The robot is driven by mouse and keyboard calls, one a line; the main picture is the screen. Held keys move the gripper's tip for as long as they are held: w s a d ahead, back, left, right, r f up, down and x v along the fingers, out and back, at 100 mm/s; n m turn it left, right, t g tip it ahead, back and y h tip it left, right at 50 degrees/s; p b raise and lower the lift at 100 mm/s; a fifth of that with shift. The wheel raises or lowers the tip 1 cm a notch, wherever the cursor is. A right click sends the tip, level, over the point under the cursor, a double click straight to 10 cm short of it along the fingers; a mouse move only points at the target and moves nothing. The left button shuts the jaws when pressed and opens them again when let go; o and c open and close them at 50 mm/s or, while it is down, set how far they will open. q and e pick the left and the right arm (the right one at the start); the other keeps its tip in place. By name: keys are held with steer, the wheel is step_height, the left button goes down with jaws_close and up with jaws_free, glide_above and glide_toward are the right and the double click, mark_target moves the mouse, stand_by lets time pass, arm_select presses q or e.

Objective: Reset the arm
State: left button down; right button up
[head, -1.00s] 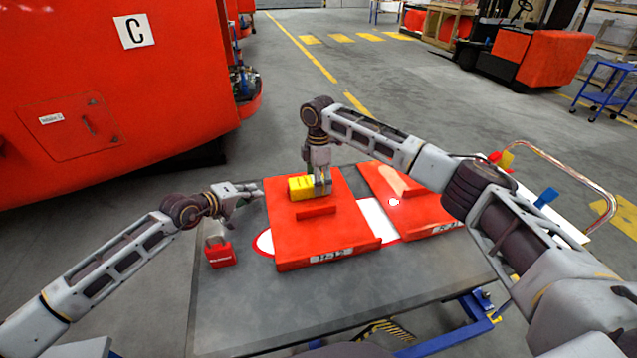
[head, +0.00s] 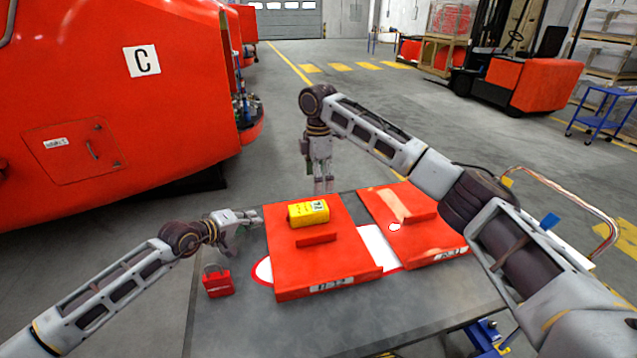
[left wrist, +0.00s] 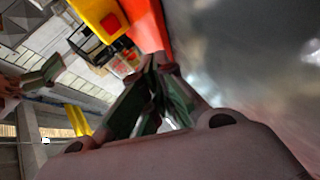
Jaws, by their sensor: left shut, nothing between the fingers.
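My left gripper (head: 256,218) is shut and empty, beside the left edge of the left red panel (head: 325,268) on the table. Its closed fingers fill the middle of the left wrist view (left wrist: 155,100). My right gripper (head: 323,188) hangs fingers down behind the panels, apart from the yellow block (head: 308,213); whether its fingers are parted is too small to tell. The yellow block lies on the left panel near its far edge.
The grey table (head: 225,325) also holds a second red panel (head: 425,235) and a red padlock (head: 218,282) at its left. A large red vehicle (head: 110,100) stands at the left. A blue cart (head: 603,110) is far right. Open floor lies behind.

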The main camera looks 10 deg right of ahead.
arm_select(q)
steer(key=shift+r, duration=0.15)
step_height(320, 180, up, 9)
steer(key=p, duration=0.9)
stand_by(0.4)
steer(key=shift+r+p, duration=0.45)
steer(key=shift+p, duration=0.1)
steer(key=shift+s+f, duration=0.15)
